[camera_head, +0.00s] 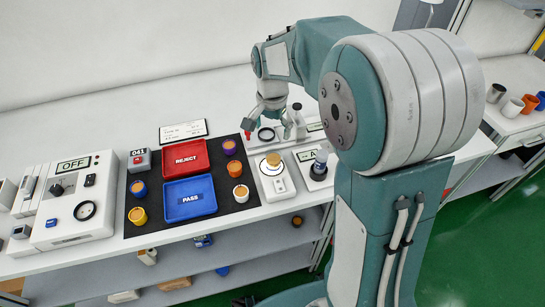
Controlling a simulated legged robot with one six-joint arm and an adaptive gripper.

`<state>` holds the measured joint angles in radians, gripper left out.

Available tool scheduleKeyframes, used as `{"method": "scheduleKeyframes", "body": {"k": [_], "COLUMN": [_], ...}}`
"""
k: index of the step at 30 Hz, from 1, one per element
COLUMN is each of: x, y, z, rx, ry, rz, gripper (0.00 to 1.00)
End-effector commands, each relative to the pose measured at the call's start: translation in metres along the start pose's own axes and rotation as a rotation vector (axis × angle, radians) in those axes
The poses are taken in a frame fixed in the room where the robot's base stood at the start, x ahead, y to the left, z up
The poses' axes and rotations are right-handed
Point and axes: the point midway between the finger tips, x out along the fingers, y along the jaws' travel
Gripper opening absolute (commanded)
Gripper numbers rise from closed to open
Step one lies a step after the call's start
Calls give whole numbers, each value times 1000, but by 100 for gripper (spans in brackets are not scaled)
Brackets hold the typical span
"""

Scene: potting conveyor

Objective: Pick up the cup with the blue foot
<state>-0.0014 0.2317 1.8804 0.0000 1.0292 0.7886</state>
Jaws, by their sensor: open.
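Several small cups with orange-brown contents stand on the black mat (217,216). At the left are a blue cup (139,190) and a yellow cup (138,217). At the right are a purple cup (229,148), an orange cup (235,170) and a white cup (241,194). Another cup (273,161) with a yellowish top stands on a white scale-like device (277,184). My gripper (268,122) is open, appears empty, and is above the back of the table near that device.
A red REJECT tray (186,145) and a blue PASS tray (209,205) lie on the mat. A white OFF control box (75,230) stands at the left. A dark-topped holder (318,168) stands right of the scale. More cups (512,108) stand on a far-right table. The back-left tabletop is clear.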

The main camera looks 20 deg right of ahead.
Motion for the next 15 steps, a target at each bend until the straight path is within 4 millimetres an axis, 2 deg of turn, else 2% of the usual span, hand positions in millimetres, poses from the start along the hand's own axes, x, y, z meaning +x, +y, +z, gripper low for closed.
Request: {"method": "scheduleKeyframes", "body": {"k": [7,15], "x": [40,64], "y": [1,4], "z": [1,4], "rx": [-1,-2], "ry": [-3,-3], "rz": [3,3], "gripper": [100,100]}}
